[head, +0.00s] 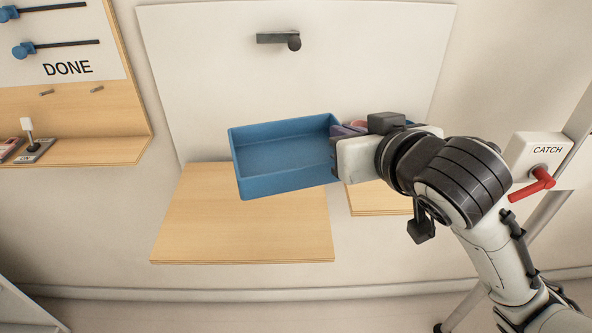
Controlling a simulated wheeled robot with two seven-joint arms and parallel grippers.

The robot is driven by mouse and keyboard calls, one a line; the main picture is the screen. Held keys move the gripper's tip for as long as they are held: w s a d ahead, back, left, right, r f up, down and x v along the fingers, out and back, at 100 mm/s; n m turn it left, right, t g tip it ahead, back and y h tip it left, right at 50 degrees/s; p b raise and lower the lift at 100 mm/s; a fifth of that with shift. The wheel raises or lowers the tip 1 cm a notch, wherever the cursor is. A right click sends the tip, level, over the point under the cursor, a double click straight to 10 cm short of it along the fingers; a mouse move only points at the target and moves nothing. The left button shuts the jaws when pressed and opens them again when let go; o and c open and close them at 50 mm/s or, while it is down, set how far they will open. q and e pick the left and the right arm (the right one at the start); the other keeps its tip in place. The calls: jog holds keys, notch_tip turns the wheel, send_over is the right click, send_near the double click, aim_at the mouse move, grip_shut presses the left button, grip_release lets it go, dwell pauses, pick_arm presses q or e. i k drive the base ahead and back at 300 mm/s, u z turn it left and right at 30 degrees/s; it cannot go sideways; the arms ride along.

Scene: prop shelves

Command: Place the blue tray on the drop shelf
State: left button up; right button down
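The blue tray (288,181) is an open, empty-looking rectangular box, roughly level in the middle of the head view. My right gripper (342,158) is at the tray's right end and appears closed on its wall; the fingertips are largely hidden. The tray overlaps the back part of a light wooden shelf (235,232) in the picture and seems to be above it; I cannot tell the gap. I cannot tell for sure whether this is the drop shelf. My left gripper is not in view.
A second wooden shelf (372,204) sits to the right, partly behind my arm. Purple and pink items (349,129) show behind my gripper. A white back panel (210,60) carries a dark lever (279,40). A CATCH box (541,150) with a red handle (533,185) is at right.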

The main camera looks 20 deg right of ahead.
aim_at(234, 202)
jog(key=u, duration=2.25)
jog(key=i, duration=1.45)
jog(key=z, duration=2.9)
